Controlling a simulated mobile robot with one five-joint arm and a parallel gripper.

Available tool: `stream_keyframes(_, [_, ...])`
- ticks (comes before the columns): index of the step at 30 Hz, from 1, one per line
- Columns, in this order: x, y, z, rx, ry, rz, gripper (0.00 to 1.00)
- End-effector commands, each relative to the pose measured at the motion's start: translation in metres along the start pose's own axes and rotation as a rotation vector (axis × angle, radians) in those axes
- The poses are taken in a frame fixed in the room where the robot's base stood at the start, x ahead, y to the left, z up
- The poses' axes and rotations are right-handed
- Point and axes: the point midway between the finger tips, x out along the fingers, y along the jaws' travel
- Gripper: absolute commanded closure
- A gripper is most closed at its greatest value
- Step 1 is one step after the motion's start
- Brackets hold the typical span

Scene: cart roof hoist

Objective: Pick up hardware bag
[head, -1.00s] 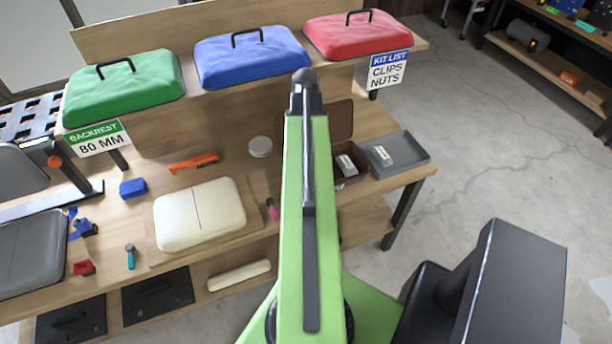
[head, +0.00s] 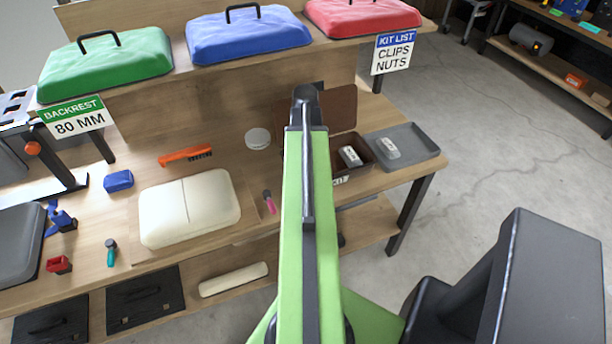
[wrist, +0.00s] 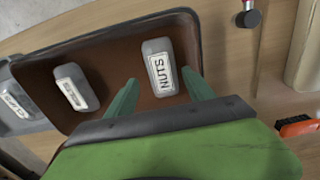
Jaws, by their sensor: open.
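A grey hardware bag labelled NUTS (wrist: 160,68) lies in a brown open box (wrist: 115,30) in the wrist view. A second grey bag (wrist: 76,87) lies in the same box, its label hard to read; it also shows in the head view (head: 351,156). A third bag lies on the grey tray (head: 425,157), apart from the box. My gripper (wrist: 159,77) is open, with its teal fingertips on either side of the lower end of the NUTS bag. Contact cannot be told. In the head view my arm hides the gripper and the NUTS bag.
A KIT LIST sign (head: 395,53) reads CLIPS, NUTS. The box's lid (head: 335,108) stands up at its back. Left on the bench are a cream cushion (head: 190,208), a round white tin (head: 258,138) and an orange brush (head: 185,155). The upper shelf holds colored covers.

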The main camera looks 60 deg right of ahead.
Motion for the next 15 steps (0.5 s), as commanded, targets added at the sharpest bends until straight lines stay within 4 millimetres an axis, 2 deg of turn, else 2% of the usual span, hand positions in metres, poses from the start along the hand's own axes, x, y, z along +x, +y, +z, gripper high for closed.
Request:
stream_keyframes(9, [0.049,-0.002,-0.001,0.001,0.000,0.000,0.38])
stream_keyframes(12, [0.054,-0.002,-0.001,0.001,0.000,0.000,0.38])
stream_keyframes(15, [0.051,-0.002,-0.001,0.001,0.000,0.000,0.38])
